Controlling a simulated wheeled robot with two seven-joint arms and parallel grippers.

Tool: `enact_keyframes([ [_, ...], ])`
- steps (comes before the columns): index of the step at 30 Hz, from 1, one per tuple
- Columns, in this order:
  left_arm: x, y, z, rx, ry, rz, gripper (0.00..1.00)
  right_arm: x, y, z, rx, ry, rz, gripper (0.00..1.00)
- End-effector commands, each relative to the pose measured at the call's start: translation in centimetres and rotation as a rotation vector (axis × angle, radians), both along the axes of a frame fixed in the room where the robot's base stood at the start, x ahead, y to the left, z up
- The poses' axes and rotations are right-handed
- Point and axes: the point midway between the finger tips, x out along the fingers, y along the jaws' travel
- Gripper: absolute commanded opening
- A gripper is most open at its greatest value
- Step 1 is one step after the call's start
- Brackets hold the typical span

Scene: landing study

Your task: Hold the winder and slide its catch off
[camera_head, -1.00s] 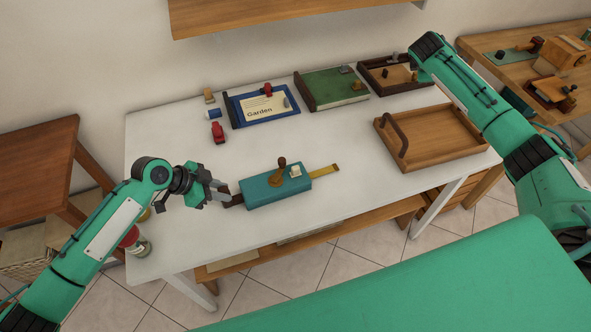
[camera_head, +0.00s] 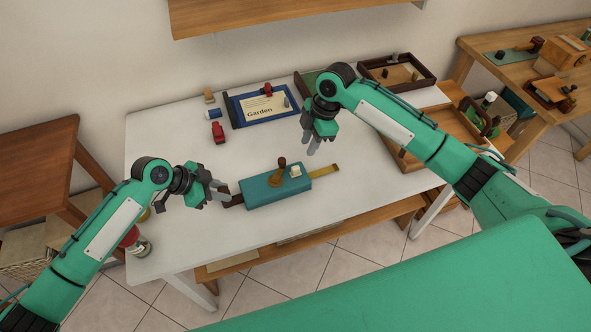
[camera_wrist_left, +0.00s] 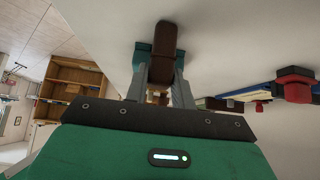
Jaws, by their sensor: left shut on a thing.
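The winder (camera_head: 262,192) is a teal box on the front of the white table. It has a dark brown grip at its left end, a brown-knobbed crank (camera_head: 281,170) on top, a small cream-white block (camera_head: 295,171), perhaps the catch, beside the crank, and a yellow strip (camera_head: 324,172) out of its right end. My left gripper (camera_head: 222,195) is shut on the brown grip; the left wrist view shows the grip (camera_wrist_left: 163,45) between the fingers. My right gripper (camera_head: 319,146) hangs above the table, behind and right of the winder, touching nothing. Its finger gap is unclear.
A blue-framed "Garden" board (camera_head: 262,106), a red item (camera_head: 217,132) and small blocks lie at the back. A wooden tray (camera_head: 411,163) stands right, partly behind my right arm. A red-lidded jar (camera_head: 137,243) is at the front left. Bare table surrounds the winder.

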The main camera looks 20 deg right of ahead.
Motion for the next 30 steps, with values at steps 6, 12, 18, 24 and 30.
enact_keyframes([
  [6,0.0,0.0,0.0,0.0,0.0,0.0,0.0,-1.6,2.0,0.0,0.031,0.036,0.047,0.28],
  [12,0.0,0.0,0.0,0.0,0.0,0.0,0.0,-1.7,2.6,-1.8,0.032,0.038,0.048,0.28],
  [18,0.0,0.0,0.0,0.0,0.0,0.0,0.0,-1.7,3.3,-4.3,0.031,0.037,0.047,0.28],
  [24,0.0,0.0,0.0,0.0,0.0,0.0,0.0,-1.7,3.8,-5.9,0.031,0.035,0.047,0.28],
  [30,0.0,0.0,0.0,0.0,0.0,0.0,0.0,-1.7,4.0,-6.4,0.031,0.034,0.046,0.28],
])
